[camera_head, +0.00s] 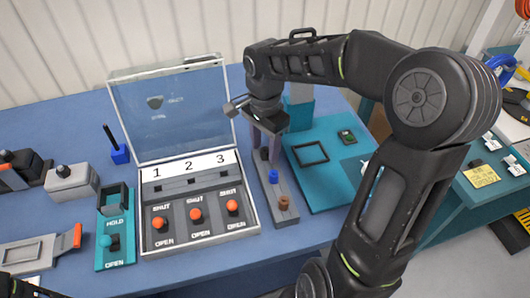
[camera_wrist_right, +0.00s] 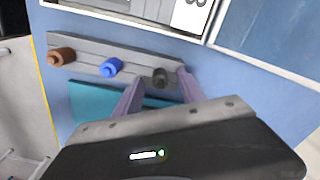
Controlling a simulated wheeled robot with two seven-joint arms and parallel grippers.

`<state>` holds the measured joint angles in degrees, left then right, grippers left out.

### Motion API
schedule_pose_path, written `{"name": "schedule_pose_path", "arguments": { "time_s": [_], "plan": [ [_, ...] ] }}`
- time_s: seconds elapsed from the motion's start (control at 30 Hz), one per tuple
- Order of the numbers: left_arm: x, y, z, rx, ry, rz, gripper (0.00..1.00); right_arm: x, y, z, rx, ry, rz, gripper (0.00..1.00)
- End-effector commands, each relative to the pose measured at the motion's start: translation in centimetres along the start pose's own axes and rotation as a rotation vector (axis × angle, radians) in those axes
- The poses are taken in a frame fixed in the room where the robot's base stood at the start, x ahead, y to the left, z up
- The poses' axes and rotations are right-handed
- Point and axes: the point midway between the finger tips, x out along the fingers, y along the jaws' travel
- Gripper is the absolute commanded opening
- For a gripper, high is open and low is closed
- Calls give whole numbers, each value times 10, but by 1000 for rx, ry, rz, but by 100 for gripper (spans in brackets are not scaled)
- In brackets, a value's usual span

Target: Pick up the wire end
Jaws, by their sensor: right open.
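A grey strip (camera_head: 278,190) holds a row of short coloured wire ends: brown (camera_head: 284,203), blue (camera_head: 273,176) and dark grey or black (camera_head: 264,154). In the right wrist view the brown (camera_wrist_right: 62,56), blue (camera_wrist_right: 111,67) and dark (camera_wrist_right: 161,77) ones show on the strip (camera_wrist_right: 88,52). My right gripper (camera_head: 266,146) points down over the far end of the strip. In the wrist view its open fingers (camera_wrist_right: 160,80) appear on either side of the dark end; contact cannot be told.
A case with a clear raised lid (camera_head: 175,110) and numbered red switches (camera_head: 196,214) stands left of the strip. A teal board (camera_head: 325,185) lies to the right. A teal HOLD switch block (camera_head: 115,243) and grey blocks (camera_head: 71,183) are further left. Blue tabletop shows between them.

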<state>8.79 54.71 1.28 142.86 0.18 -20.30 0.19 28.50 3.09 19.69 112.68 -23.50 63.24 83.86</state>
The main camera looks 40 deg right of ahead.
Motion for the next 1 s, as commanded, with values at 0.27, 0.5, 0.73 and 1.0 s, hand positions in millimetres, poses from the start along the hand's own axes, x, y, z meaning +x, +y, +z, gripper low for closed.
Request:
{"name": "schedule_pose_path", "arguments": {
  "time_s": [0.27,0.5,0.73,1.0],
  "plan": [
    [0,0,0,0,0,0,0,0,0,0,0,0,0,47],
    [0,0,0,0,0,0,0,0,0,0,0,0,0,35],
    [0,0,0,0,0,0,0,0,0,0,0,0,0,16],
    [0,0,0,0,0,0,0,0,0,0,0,0,0,0]
  ]
}}
